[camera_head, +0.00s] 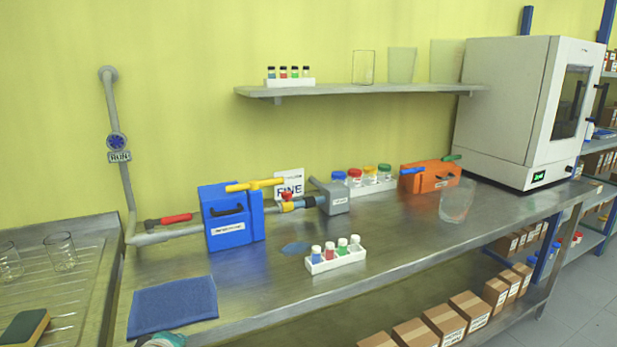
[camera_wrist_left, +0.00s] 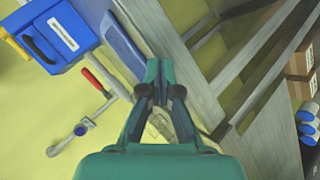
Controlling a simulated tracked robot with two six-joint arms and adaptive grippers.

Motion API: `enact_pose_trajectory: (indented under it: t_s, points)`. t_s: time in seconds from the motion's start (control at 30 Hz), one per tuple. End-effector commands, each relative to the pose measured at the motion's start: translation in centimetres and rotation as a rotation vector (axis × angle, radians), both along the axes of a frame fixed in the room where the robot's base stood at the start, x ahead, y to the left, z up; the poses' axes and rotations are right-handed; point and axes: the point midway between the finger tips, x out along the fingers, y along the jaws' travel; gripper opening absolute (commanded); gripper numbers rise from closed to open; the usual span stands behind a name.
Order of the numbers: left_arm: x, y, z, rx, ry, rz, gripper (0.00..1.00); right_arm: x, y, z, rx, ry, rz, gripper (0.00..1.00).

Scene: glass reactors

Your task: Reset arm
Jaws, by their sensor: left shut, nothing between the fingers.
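My left gripper (camera_wrist_left: 160,75) is green and dark, and its fingers are together with nothing between them in the left wrist view. It points over the steel bench, beside the blue mat (camera_wrist_left: 122,42). In the head view only a small green part of my left arm shows at the bottom edge, below the blue mat (camera_head: 173,307); the fingers are hidden there. My right gripper is in neither view.
The bench holds a blue box (camera_head: 232,220) with a yellow handle, a white rack (camera_head: 336,259) of small bottles, an orange box (camera_head: 430,178), a glass beaker (camera_head: 456,203) and a white oven (camera_head: 510,110). A sink drainer with beakers (camera_head: 61,252) stands at left.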

Motion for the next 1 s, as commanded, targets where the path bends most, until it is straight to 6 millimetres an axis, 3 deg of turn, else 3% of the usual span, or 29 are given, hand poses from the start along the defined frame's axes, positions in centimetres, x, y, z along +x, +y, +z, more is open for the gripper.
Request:
enact_pose_trajectory:
  t_s: [0.17,0.27,0.4,0.5,0.6,0.7,0.9,1.0]
  points:
    - [-2.6,-1.4,-9.1,0.064,0.210,-0.120,0.00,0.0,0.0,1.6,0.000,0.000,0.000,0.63]
    - [-6.0,-2.9,-15.2,0.098,0.357,-0.245,0.00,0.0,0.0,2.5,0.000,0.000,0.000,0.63]
    - [-13.0,-6.0,-22.7,0.113,0.549,-0.477,0.00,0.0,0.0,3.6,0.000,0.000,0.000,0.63]
    - [-18.5,-8.6,-26.2,0.100,0.649,-0.664,0.00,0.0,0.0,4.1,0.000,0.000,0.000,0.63]
    - [-23.1,-10.9,-28.0,0.080,0.702,-0.845,0.00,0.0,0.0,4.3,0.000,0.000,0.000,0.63]
    - [-25.7,-12.7,-28.2,0.078,0.699,-0.997,0.00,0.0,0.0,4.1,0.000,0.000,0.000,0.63]
    - [-26.4,-13.6,-27.8,0.089,0.666,-1.094,0.00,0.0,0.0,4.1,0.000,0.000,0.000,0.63]
    - [-26.3,-13.6,-27.8,0.087,0.667,-1.092,0.00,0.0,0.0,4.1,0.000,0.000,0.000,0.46]
